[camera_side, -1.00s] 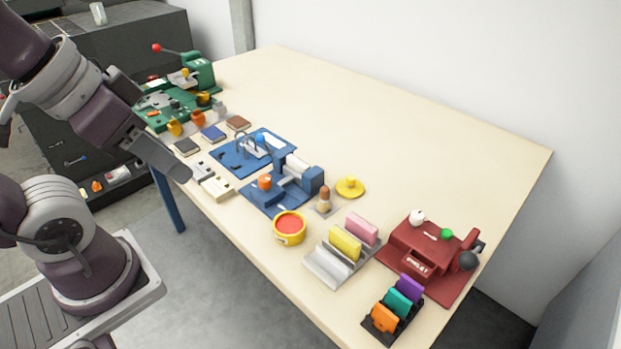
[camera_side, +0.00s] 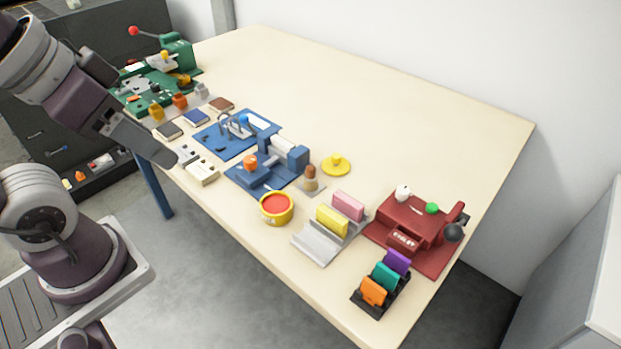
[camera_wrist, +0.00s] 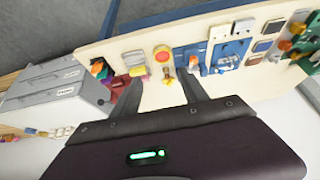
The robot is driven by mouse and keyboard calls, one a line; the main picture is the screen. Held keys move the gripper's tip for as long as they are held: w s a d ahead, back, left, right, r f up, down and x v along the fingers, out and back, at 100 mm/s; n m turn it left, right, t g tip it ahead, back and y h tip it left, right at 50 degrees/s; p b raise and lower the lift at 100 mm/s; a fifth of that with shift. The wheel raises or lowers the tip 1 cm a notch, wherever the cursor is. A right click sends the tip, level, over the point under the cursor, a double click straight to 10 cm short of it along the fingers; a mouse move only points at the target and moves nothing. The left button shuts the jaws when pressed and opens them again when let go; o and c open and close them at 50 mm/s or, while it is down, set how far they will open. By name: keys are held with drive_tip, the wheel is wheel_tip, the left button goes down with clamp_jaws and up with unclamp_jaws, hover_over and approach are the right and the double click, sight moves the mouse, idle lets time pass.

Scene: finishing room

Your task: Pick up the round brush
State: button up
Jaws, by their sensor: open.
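The likeliest round brush is a small upright piece with a brown rounded top and a pale lower part (camera_side: 310,178). It stands on a small pad near the middle of the table in the side view, between the yellow tub with red inside (camera_side: 277,208) and a yellow knobbed disc (camera_side: 336,165). My gripper (camera_wrist: 160,78) is open and empty in the wrist view, its two fingers apart above the table. In the side view my gripper hangs left of the brush, near the table's front edge. In the wrist view the brush is too small to tell clearly.
A blue fixture (camera_side: 270,165) stands left of the brush. A grey rack (camera_side: 322,242) with yellow and pink blocks, a red machine (camera_side: 415,228) and a black holder (camera_side: 380,300) with coloured tabs lie right. Green equipment (camera_side: 155,82) stands far left. The table's back half is clear.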

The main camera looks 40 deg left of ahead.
drive_tip(key=m+g+y, duration=0.1)
drive_tip(key=m+g, duration=0.3)
drive_tip(key=m, duration=2.3)
hover_over(311, 168)
drive_tip(key=f, duration=1.3)
drive_tip(key=d+f, duration=0.1)
drive_tip(key=f, duration=0.5)
drive_tip(key=shift+s+f, duration=0.2)
drive_tip(key=shift+f, duration=0.2)
drive_tip(key=f, duration=0.4)
drive_tip(key=a+f, duration=0.1)
drive_tip(key=f, duration=0.1)
drive_tip(key=shift+w+f, duration=0.2)
drive_tip(key=shift+f, duration=0.05)
drive_tip(key=shift+a+f, duration=0.1)
drive_tip(key=shift+f, duration=0.25)
clamp_jaws()
